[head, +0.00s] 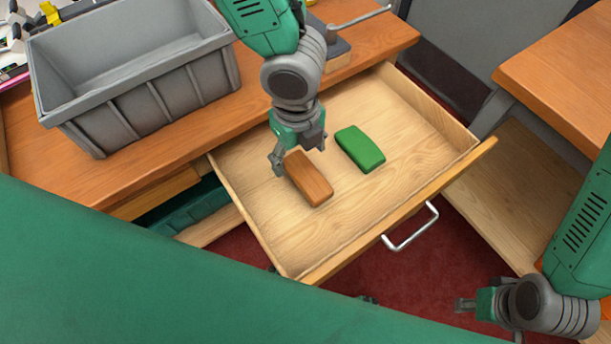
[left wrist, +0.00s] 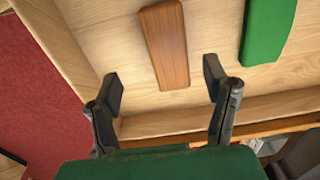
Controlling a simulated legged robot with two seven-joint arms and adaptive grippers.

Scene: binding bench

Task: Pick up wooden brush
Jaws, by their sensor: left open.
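The wooden brush (head: 309,179), a brown block, lies in the open drawer. It also shows in the left wrist view (left wrist: 165,45), lying lengthwise ahead of the fingers. My left gripper (head: 299,155) is open above the drawer, at the far end of the brush.
A green block (head: 360,149) lies in the drawer (head: 415,135) to the right of the brush. A grey bin (head: 135,80) stands on the bench at the left. The drawer's front has a metal handle (head: 411,229). The front part of the drawer floor is clear.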

